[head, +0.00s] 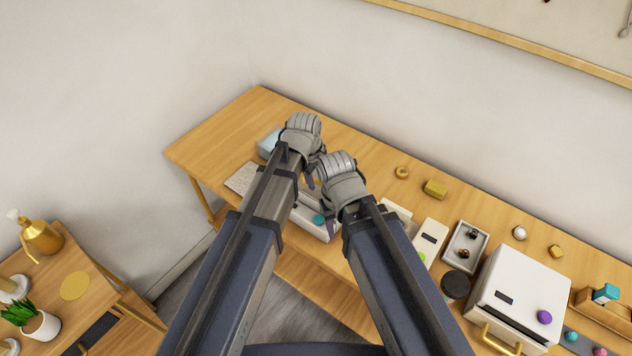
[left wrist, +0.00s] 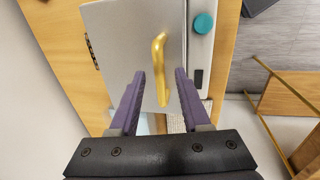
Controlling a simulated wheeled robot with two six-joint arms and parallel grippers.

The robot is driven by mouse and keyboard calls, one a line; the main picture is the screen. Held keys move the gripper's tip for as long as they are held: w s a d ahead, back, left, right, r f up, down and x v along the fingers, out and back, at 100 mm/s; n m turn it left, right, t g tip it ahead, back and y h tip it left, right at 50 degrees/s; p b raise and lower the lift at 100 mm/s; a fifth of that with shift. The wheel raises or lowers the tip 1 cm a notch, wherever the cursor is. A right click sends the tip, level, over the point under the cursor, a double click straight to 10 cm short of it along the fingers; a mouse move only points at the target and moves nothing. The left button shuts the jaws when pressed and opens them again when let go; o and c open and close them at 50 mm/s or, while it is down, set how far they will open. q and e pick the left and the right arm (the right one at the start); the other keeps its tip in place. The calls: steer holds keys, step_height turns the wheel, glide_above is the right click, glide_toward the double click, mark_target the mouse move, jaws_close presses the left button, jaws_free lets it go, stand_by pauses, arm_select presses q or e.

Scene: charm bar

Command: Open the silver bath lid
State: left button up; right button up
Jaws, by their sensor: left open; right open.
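The silver bath is a pale box with a flat grey lid (left wrist: 120,45), lying shut in the left wrist view. A curved gold handle (left wrist: 158,50) stands on the lid, and dark hinges (left wrist: 92,50) show at its left edge. A teal knob (left wrist: 203,23) sits on the body (left wrist: 199,50) beside the lid. My left gripper (left wrist: 160,74) is open, its purple fingers either side of the handle, without visible grip. In the head view, my left gripper (head: 303,132) and right gripper (head: 341,172) hide most of the bath; its front (head: 308,222) shows between my arms.
Right along the wooden bench (head: 240,120) stand a slim white device (head: 431,240), a grey tray (head: 484,248), a black disc (head: 455,286) and a white box (head: 525,280) with a gold handle. A pale blue item (head: 268,143) lies beyond my left arm. A side table stands lower left.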

arm_select(q)
steer(key=shift+c, duration=0.4)
jaws_close()
stand_by(1.0)
